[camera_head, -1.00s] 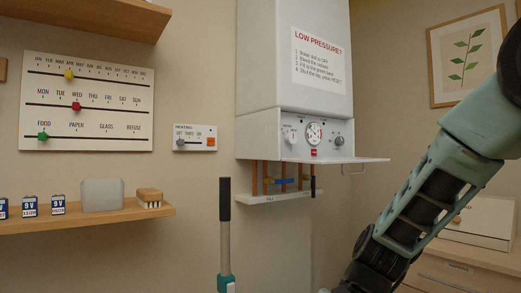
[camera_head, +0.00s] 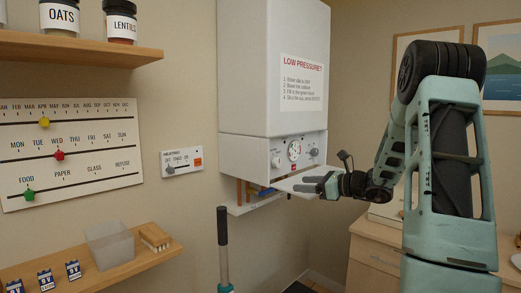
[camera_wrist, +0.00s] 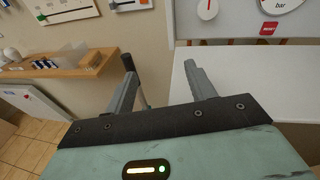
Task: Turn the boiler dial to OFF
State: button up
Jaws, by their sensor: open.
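The white boiler (camera_head: 272,75) hangs on the wall. Its lower panel has a white round dial (camera_head: 277,160) at the left, a pressure gauge (camera_head: 294,151) in the middle and a grey knob (camera_head: 314,153) at the right. The wrist view shows the white dial (camera_wrist: 207,9) with a red pointer line pointing up, and part of the gauge (camera_wrist: 281,4) marked "bar". I cannot read any OFF mark. My gripper (camera_head: 312,185) is open and empty, in front of and below the panel. In the wrist view its fingers (camera_wrist: 159,65) are apart, left of and below the dial.
A white flap (camera_head: 290,183) juts out below the panel, near my gripper; it fills the right of the wrist view (camera_wrist: 245,85). Pipes (camera_head: 243,190) run beneath. A shelf (camera_head: 120,270) with small items and a heating switch panel (camera_head: 181,161) are at left.

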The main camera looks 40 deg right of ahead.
aim_at(279, 163)
jog(key=s+d+r+m+t+h, duration=0.2)
jog(key=d+r+m+h, duration=0.1)
jog(key=d, duration=0.4)
jog(key=w+p, duration=0.2)
jog(key=w, duration=0.3)
jog(key=w+a+p, duration=0.1)
jog(key=w, duration=0.4)
jog(key=w+p, duration=0.2)
jog(key=w, duration=0.4)
jog(key=shift+a+p, duration=0.3)
jog(key=shift+a, duration=0.05)
jog(key=shift+w+f, duration=0.15)
jog(key=shift+w, duration=0.55)
jog(key=shift+c, duration=0.3)
jog(key=c, duration=0.9)
